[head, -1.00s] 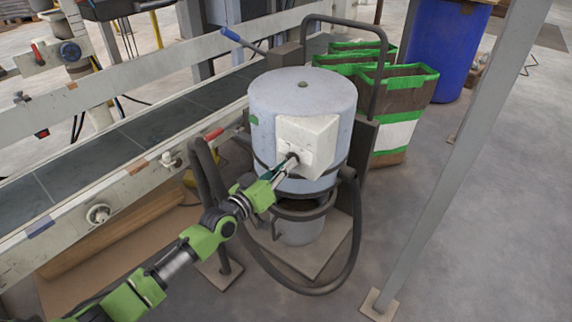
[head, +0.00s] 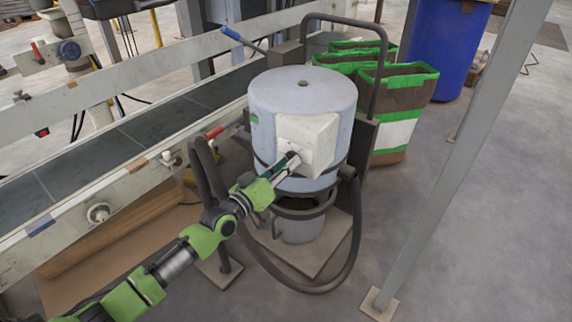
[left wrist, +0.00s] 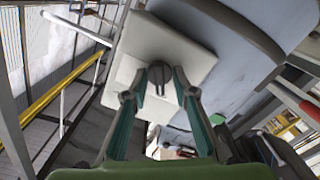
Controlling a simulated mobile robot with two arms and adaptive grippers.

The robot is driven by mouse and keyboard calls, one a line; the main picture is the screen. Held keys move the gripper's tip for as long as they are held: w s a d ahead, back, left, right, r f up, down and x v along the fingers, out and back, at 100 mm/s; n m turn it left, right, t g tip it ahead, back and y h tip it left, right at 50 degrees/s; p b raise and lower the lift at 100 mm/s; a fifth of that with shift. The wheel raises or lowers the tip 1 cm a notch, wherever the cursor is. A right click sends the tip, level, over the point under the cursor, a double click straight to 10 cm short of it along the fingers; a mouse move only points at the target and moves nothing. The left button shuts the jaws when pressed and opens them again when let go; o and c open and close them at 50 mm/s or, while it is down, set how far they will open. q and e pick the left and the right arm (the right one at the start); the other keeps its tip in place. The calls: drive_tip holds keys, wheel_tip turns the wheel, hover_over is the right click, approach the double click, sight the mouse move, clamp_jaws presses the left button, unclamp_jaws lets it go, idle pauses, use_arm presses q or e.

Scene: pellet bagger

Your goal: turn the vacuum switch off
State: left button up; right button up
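The vacuum (head: 275,100) is a pale blue-grey drum on a stand, with a white switch box (head: 322,135) on its front. In the left wrist view, the box (left wrist: 190,62) carries a dark rotary knob (left wrist: 158,78), which is the vacuum switch. My left gripper (head: 293,158) is at the box face. In the left wrist view, its teal fingers (left wrist: 160,77) stand apart on either side of the knob, with narrow gaps; contact is not clear. In the head view, the gripper hides the knob. My right gripper is not in view.
A black hose (head: 345,255) loops in front of the drum. A conveyor (head: 110,150) runs along the left. Open bags with green rims (head: 400,75) and a blue barrel (head: 445,45) stand behind. A grey post (head: 455,150) rises at right; floor between is clear.

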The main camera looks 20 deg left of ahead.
use_arm(q)
drive_tip(key=v, duration=1.2)
idle(0.3)
